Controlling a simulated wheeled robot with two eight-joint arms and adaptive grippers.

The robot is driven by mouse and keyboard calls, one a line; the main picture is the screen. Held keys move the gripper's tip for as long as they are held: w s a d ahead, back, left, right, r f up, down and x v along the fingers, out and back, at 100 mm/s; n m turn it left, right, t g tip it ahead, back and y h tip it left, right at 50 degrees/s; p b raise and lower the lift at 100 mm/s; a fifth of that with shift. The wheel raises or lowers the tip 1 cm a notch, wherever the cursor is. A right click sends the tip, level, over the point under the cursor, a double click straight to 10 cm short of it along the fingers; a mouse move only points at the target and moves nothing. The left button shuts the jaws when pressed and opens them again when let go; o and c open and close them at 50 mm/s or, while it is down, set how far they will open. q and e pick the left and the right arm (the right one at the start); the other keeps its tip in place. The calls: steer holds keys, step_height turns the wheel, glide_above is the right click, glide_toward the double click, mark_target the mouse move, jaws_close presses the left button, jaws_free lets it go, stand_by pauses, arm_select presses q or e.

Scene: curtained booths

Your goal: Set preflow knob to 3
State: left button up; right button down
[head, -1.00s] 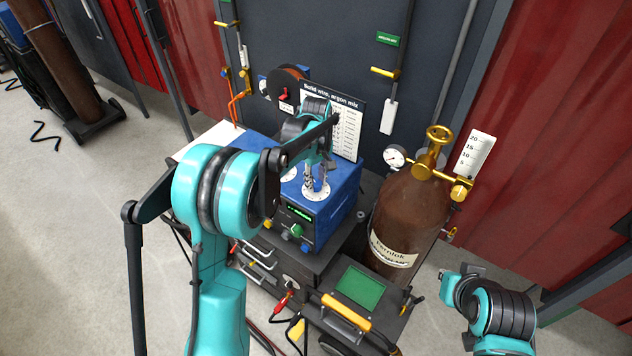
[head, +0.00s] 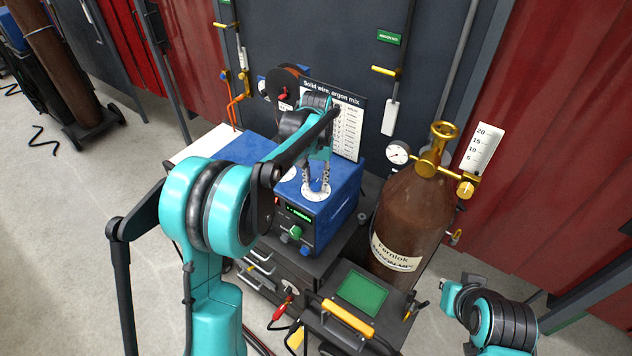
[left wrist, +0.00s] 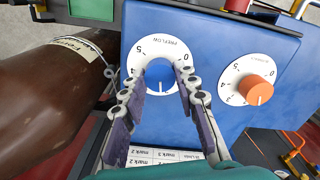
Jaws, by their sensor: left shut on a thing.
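The preflow dial (left wrist: 150,50) is a white round plate on top of the blue welding machine (head: 345,190). It also shows in the head view (head: 316,194). The preflow knob (left wrist: 160,76) is blue with a white pointer line, which points down in the left wrist view. My left gripper (head: 317,184) is shut on this knob, one finger on each side, in the left wrist view too (left wrist: 155,100). The dial's 0, 5 and 4 show; the 3 is not readable, near the left finger. My right arm is at lower right in the head view; its gripper does not show.
A second dial with an orange knob (left wrist: 257,90) sits close to the right of the preflow dial. A settings board (head: 349,115) stands behind the machine.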

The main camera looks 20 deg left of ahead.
mark_target(316, 182)
arm_select(q)
steer(key=m, duration=0.3)
steer(key=shift+m+b, duration=0.3)
steer(key=shift+b, duration=0.1)
steer(key=shift+m+b, duration=0.3)
steer(key=shift+m, duration=1.5)
steer(key=o, duration=1.2)
steer(key=shift+c, duration=0.2)
step_height(316, 182, up, 12)
